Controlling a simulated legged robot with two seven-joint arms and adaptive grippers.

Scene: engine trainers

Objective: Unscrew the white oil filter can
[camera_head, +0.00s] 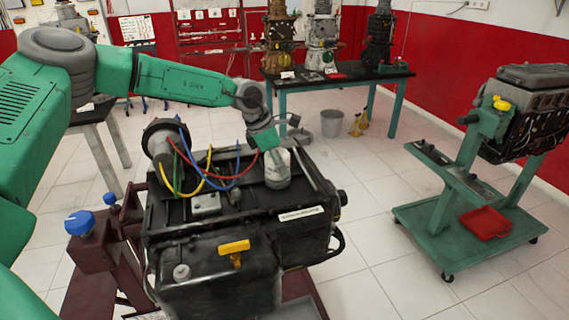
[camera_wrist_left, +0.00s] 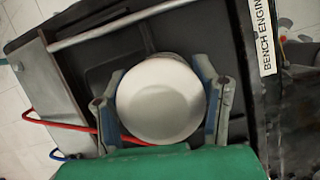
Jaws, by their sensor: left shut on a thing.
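The white oil filter can (camera_head: 278,170) stands upright on top of the black bench engine (camera_head: 215,245), toward its back right. In the left wrist view I see the can's round white end (camera_wrist_left: 160,100) from above. My left gripper (camera_head: 277,152) comes down over the can from above. In the left wrist view its two fingers (camera_wrist_left: 162,108) press on opposite sides of the can, so it is shut on it. The can's base and thread are hidden. My right gripper is in neither view.
Red, yellow, green and blue wires (camera_head: 205,172) arch beside the can on its left. A metal bar runs along its right. Another engine on a green wheeled stand (camera_head: 440,222) is at the right, with open floor between.

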